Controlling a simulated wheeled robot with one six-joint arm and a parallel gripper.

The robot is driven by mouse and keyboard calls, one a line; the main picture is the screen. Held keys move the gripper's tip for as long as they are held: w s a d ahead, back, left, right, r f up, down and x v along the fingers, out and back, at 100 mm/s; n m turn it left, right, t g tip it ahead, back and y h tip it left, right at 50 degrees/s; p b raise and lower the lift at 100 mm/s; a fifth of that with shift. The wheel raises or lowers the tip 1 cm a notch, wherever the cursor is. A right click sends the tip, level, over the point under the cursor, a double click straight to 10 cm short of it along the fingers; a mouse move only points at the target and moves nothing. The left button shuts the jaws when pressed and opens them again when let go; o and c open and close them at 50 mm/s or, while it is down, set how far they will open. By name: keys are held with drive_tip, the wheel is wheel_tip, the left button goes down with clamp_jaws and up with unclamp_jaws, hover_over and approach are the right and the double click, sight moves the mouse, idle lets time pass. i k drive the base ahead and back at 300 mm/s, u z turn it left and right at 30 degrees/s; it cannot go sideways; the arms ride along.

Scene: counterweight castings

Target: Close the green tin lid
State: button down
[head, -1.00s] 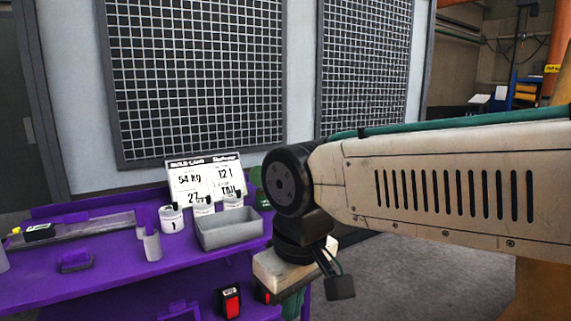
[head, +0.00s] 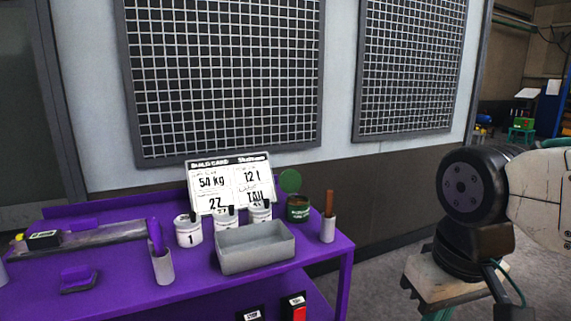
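The green tin (head: 298,209) stands upright near the right end of the purple bench, behind the grey tray. Its round green lid (head: 290,181) is open, standing up at the tin's back edge. My wrist and the top of my gripper (head: 440,314) are at the lower right, off the bench's right end and clear of the tin. The fingers are cut off by the bottom edge of the view, so their opening is hidden.
A grey tray (head: 255,248) sits in front of the tin. A white cup with a brown-handled tool (head: 328,226) stands right of it. White numbered pots (head: 188,231) and a build card (head: 231,186) are to the left. Floor shows between bench and arm.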

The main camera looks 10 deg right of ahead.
sight(290, 180)
drive_tip(key=i, duration=1.4)
